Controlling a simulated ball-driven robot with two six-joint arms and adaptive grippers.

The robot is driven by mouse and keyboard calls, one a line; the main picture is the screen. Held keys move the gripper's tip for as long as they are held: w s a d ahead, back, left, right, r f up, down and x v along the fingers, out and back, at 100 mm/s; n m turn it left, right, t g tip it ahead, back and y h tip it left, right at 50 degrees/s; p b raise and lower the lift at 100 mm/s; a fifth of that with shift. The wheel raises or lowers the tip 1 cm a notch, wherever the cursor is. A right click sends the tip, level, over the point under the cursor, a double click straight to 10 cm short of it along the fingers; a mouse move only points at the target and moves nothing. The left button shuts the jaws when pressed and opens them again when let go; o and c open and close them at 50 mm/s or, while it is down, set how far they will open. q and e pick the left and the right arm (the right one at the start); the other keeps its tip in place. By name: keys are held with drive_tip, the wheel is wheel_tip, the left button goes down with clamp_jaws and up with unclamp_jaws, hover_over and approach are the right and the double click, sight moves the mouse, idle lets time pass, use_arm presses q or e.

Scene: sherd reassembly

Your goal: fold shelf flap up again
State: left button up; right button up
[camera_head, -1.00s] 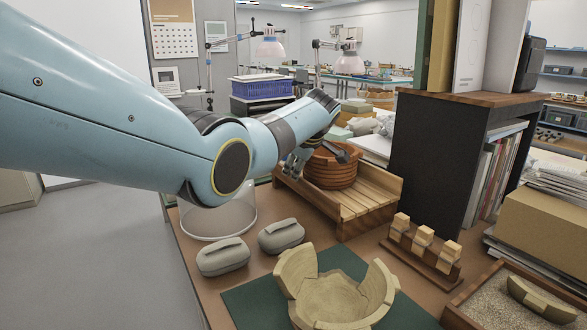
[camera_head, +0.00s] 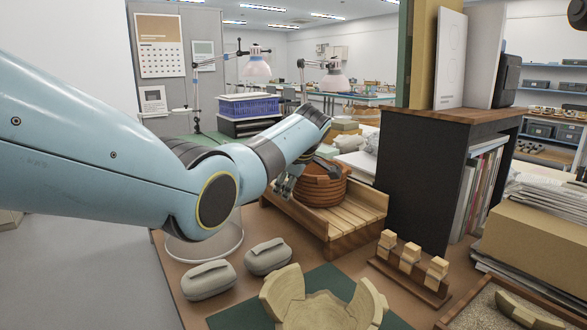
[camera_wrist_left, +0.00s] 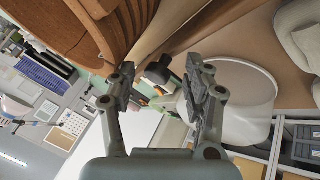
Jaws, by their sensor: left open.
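A slatted wooden shelf (camera_head: 352,214) stands on the table in the head view, with raised boards along its edges. A ringed reddish-brown pot (camera_head: 322,190) sits at its left end, and its ridged side (camera_wrist_left: 92,25) fills the upper left of the left wrist view. I cannot tell which board is the flap. My left gripper (camera_head: 284,186) is beside the pot's left side, above the shelf's left end. In the left wrist view the left gripper (camera_wrist_left: 160,85) has its fingers apart, with nothing held between them. My right gripper is not visible.
Two grey lidded cases (camera_head: 208,281) and a clear round container (camera_head: 205,248) stand left of the shelf. A broken bowl (camera_head: 325,308) lies on a green mat (camera_head: 240,318) in front. A small block rack (camera_head: 410,270) and a dark cabinet (camera_head: 425,185) stand to the right.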

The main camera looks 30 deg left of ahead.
use_arm(q)
drive_tip(key=v, duration=1)
drive_tip(key=shift+r, duration=0.4)
drive_tip(key=shift+s+d, duration=0.1)
